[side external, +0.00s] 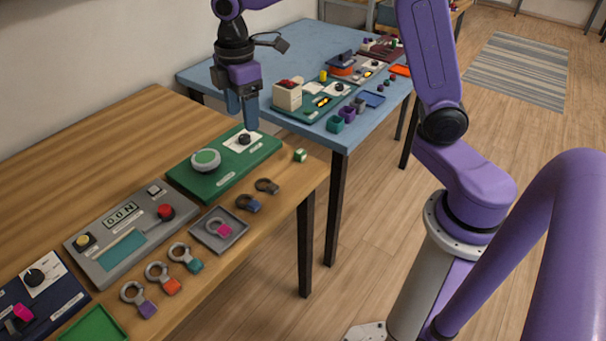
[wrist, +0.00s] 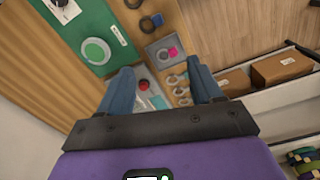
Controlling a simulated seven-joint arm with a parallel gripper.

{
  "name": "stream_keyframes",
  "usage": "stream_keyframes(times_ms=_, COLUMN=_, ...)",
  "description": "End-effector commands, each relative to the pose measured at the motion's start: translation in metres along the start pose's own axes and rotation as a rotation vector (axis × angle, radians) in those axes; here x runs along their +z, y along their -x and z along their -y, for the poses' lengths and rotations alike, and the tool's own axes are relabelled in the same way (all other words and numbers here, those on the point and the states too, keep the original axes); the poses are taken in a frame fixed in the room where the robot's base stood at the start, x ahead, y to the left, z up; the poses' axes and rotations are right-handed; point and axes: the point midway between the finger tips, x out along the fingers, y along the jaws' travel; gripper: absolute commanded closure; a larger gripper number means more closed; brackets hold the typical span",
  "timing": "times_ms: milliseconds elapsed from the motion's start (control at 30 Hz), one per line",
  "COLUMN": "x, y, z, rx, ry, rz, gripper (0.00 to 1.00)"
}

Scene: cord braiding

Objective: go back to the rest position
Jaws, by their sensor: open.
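My gripper (side external: 242,122) is purple and black with two blue fingers. In the side view it hangs, fingers down, at the far end of the wooden table (side external: 100,125), in front of the blue table. In the wrist view my gripper (wrist: 160,82) is open with nothing between the fingers. The green panel (wrist: 105,48) shows at upper left there. No cord is visible.
A grey panel (side external: 128,240) with a red knob, a grey tray (side external: 219,228) and several tagged rings (side external: 187,257) lie nearer on the wooden table. A small green cube (side external: 300,155) sits near its edge. The blue table (side external: 290,45) holds more panels and blocks.

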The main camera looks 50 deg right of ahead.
Motion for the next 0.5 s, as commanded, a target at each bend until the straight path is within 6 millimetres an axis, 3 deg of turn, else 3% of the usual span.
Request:
stream_keyframes(times_ms=33, x=0.003, y=0.003, z=0.023, rx=0.001, ry=-0.007, rz=-0.002, gripper=0.35)
stream_keyframes(times_ms=267, x=0.027, y=0.005, z=0.113, rx=0.0, ry=-0.067, rz=-0.008, gripper=0.35)
stream_keyframes(times_ms=500, x=0.075, y=-0.005, z=0.196, rx=-0.003, ry=-0.129, rz=-0.015, gripper=0.35)
